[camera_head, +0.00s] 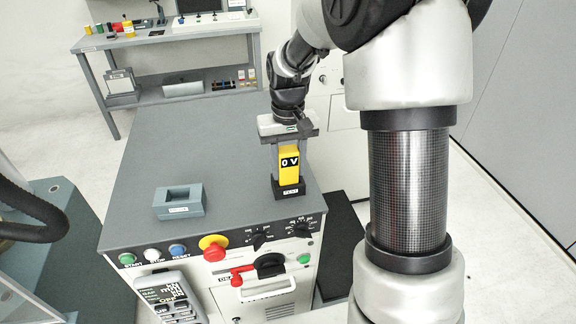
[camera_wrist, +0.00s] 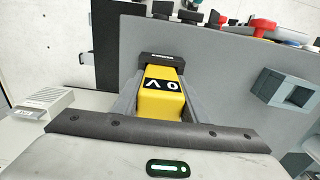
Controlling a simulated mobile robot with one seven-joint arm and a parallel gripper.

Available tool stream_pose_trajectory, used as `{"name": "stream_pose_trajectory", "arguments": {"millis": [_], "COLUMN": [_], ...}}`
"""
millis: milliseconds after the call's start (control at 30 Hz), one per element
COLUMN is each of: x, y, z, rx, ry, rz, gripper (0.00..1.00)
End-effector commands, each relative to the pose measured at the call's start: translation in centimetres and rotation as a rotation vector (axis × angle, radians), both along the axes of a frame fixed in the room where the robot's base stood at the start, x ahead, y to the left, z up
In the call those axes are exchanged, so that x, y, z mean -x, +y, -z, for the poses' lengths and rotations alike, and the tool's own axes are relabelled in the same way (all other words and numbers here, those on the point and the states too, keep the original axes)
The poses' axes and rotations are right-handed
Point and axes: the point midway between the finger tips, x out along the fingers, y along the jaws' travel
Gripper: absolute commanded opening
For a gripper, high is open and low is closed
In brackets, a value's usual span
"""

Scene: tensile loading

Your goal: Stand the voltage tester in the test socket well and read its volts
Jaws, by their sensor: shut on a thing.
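The yellow voltage tester (camera_head: 290,168) is upright on the grey cabinet top, and its black display reads "0 V". It also shows in the wrist view (camera_wrist: 161,103), between the fingers. Its lower end meets the black test socket well (camera_head: 289,190), marked "TEST", near the right front edge; the well shows past the tester in the wrist view (camera_wrist: 172,59). The tester's lower end is hidden, and I cannot tell how deep it sits. My gripper (camera_head: 288,176) points straight down from above and is shut on the tester, one finger on each side.
A blue-grey holder (camera_head: 180,201) with an empty slot stands to the left on the cabinet top (camera_head: 215,150). Buttons, a red knob on yellow (camera_head: 213,245) and dials line the front panel. A handheld pendant (camera_head: 170,296) hangs below. The middle of the top is clear.

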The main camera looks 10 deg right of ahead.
Motion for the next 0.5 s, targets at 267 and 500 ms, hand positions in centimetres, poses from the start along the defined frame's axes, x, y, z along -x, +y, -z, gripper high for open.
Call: {"name": "stream_pose_trajectory", "arguments": {"millis": [267, 500], "x": [0.01, -0.01], "y": [0.0, 0.0], "z": [0.25, 0.0], "rx": [0.0, 0.0], "ry": [0.0, 0.0], "rz": [0.0, 0.0], "gripper": [0.58, 0.58]}}
